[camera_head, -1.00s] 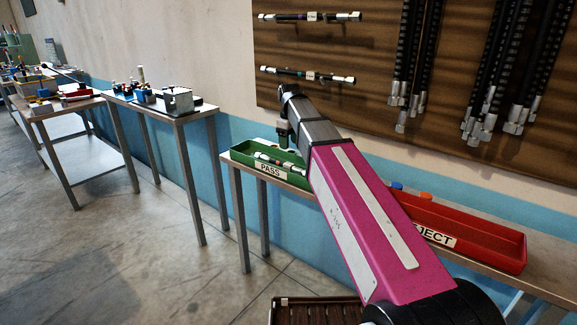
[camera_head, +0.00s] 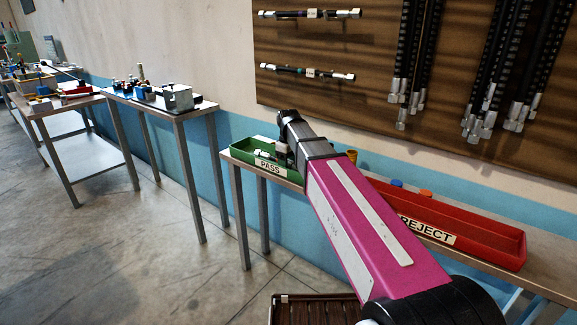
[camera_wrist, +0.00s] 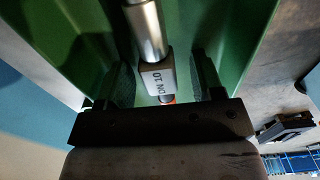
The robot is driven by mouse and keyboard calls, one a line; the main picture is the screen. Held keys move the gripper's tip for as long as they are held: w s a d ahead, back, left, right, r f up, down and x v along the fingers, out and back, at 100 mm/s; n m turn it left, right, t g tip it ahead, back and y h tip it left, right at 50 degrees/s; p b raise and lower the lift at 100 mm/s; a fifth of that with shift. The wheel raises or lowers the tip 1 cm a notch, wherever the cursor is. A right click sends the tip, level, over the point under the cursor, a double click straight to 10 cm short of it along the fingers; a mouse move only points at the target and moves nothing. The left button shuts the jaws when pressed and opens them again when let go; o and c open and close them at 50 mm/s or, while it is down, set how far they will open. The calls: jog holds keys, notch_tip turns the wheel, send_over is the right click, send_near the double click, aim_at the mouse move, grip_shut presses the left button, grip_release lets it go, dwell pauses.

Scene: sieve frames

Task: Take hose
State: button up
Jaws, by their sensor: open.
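A hose (camera_wrist: 147,30) with a silver end fitting and a white tag reading DN 10 lies in the green PASS tray (camera_head: 236,150). In the wrist view my gripper (camera_wrist: 161,82) is open, with one finger on each side of the tagged part. I cannot tell whether either finger touches it. A red-orange band shows just past the tag; the rest of the hose is hidden by my gripper. In the head view my arm reaches down to the tray and hides its right part.
A red REJECT tray (camera_head: 480,230) stands to the right on the same bench. Hoses hang on the wooden board (camera_head: 330,90) above, two of them (camera_head: 306,71) horizontal. Other tables with tools stand at left. The floor (camera_head: 150,240) there is clear.

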grip_shut()
jog(key=shift+r, duration=0.1)
